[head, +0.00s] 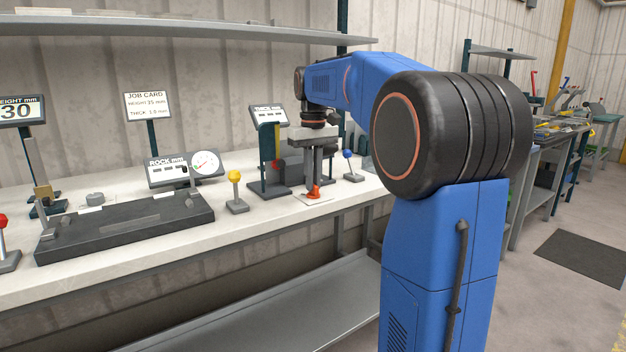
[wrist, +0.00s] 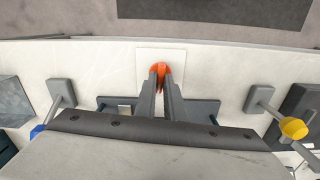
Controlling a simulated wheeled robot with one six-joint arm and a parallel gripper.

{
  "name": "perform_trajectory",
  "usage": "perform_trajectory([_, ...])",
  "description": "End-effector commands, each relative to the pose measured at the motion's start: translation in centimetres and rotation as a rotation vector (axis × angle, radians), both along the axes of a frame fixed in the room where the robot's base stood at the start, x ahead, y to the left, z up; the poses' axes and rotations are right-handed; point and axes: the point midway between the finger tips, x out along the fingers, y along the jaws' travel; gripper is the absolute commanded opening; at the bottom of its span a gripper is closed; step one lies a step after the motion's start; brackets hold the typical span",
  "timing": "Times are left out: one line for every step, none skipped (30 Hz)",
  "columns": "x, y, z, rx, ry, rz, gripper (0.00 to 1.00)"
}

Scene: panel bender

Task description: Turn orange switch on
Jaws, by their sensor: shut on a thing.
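The orange switch (head: 314,192) sits on a small white plate (head: 321,198) near the front edge of the bench. My gripper (head: 313,187) points down over it with its fingers at the switch. In the wrist view the orange switch (wrist: 158,69) shows between and just beyond the tips of my gripper (wrist: 160,84), which is shut on it. The fingers hide part of the switch, and I cannot tell which way it is set.
A yellow-knobbed lever (head: 235,177) stands left of the switch and a blue-knobbed lever (head: 348,155) right of it. A thickness display (head: 268,115) stands behind. A dark fixture (head: 130,225) lies further left on the white bench. The bench front is open.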

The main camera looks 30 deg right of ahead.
Motion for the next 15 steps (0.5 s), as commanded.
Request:
perform_trajectory([0.02, -0.02, 0.03, 0.000, -0.001, -0.041, 0.00])
perform_trajectory([0.02, -0.02, 0.03, 0.000, -0.001, -0.068, 0.00])
perform_trajectory([0.02, -0.03, 0.03, 0.000, -0.001, -0.102, 0.00])
perform_trajectory([0.02, -0.03, 0.03, 0.000, -0.001, -0.127, 0.00])
perform_trajectory([0.02, -0.04, 0.04, 0.000, -0.001, -0.151, 0.00])
perform_trajectory([0.02, -0.04, 0.04, 0.000, -0.001, -0.182, 0.00])
perform_trajectory([0.02, -0.04, 0.04, 0.000, -0.001, -0.204, 0.00])
perform_trajectory([0.02, -0.05, 0.04, 0.000, -0.001, -0.225, 0.00])
perform_trajectory([0.02, -0.05, 0.04, 0.000, -0.001, -0.251, 0.00])
perform_trajectory([0.02, -0.05, 0.04, 0.000, -0.001, -0.270, 0.00])
perform_trajectory([0.02, -0.06, 0.04, 0.000, -0.001, -0.287, 0.00])
perform_trajectory([0.02, -0.06, 0.04, 0.000, -0.001, -0.309, 0.00])
perform_trajectory([0.02, -0.06, 0.04, 0.000, -0.001, -0.325, 0.00])
perform_trajectory([0.02, -0.06, 0.04, 0.000, -0.001, -0.338, 0.00])
perform_trajectory([0.01, -0.07, 0.04, 0.000, -0.001, -0.355, 0.00])
